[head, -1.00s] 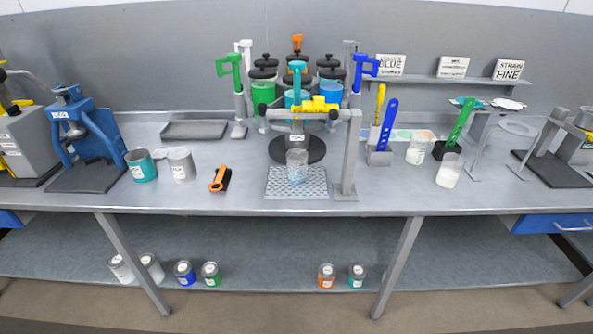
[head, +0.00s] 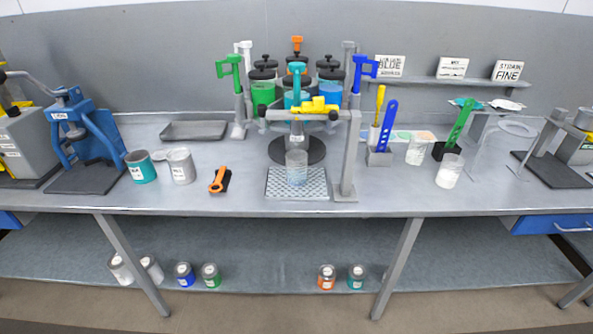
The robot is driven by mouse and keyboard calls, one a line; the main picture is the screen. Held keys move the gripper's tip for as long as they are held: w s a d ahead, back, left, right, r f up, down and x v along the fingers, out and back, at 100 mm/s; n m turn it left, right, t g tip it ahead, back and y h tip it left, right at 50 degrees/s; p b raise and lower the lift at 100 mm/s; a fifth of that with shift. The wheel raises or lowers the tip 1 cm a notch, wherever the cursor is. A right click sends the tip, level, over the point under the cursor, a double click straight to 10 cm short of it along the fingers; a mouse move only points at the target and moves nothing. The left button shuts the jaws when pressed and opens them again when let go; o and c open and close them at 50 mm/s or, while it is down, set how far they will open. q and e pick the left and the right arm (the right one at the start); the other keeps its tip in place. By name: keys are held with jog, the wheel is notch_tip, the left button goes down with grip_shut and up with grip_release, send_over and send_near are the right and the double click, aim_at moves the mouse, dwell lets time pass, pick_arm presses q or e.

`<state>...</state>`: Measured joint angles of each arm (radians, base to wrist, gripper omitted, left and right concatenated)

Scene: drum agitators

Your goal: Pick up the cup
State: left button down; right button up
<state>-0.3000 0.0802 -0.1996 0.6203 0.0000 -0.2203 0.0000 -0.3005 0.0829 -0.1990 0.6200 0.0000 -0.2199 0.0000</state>
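In the head view a clear cup (head: 296,167) stands upright on the grey perforated drip tray (head: 283,191), below the drum agitator stand (head: 349,165) with its yellow bar. I cannot tell from the picture which cup the task means. Neither of my grippers shows in the view.
A blue brush (head: 386,130) and a green brush (head: 459,125) stand in holders at right. The front strip of bench is clear.

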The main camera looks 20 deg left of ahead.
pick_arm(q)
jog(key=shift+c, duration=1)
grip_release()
